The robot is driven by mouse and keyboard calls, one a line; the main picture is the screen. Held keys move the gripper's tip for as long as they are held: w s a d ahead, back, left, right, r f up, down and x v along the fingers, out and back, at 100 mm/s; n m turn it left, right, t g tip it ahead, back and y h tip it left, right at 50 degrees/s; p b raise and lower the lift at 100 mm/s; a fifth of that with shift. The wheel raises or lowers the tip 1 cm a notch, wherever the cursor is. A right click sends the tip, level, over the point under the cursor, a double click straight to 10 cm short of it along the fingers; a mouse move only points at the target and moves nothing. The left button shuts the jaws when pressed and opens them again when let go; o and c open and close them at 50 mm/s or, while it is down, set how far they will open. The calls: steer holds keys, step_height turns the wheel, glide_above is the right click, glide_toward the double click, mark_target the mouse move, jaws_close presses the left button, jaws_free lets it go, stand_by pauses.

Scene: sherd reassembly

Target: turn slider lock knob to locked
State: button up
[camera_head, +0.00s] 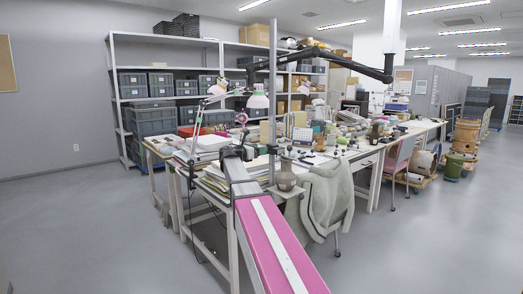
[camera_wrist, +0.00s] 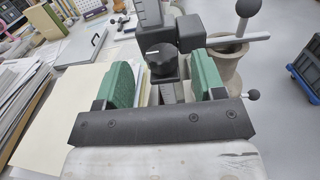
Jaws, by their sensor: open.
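The slider lock knob, a black lobed knob (camera_wrist: 160,59), sits on a slider on an upright post with a scale (camera_wrist: 149,14) in the wrist view. My gripper (camera_wrist: 162,78) is open, with one green-padded finger to the left of the knob and one to the right. I see clear gaps between the pads and the knob. Whether the knob lies level with the fingertips or beyond them I cannot tell. In the head view my gripper (camera_head: 238,152) is small beside a tall metal post (camera_head: 272,90), and the knob cannot be made out.
A grey-brown vessel (camera_wrist: 230,62) stands right of the post, near a lever with a ball end (camera_wrist: 249,9). Papers (camera_wrist: 25,95) and a pale board (camera_wrist: 62,120) lie to the left.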

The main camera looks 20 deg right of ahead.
steer(key=shift+x, duration=1.15)
steer(key=c, duration=0.9)
steer(key=shift+c, duration=0.2)
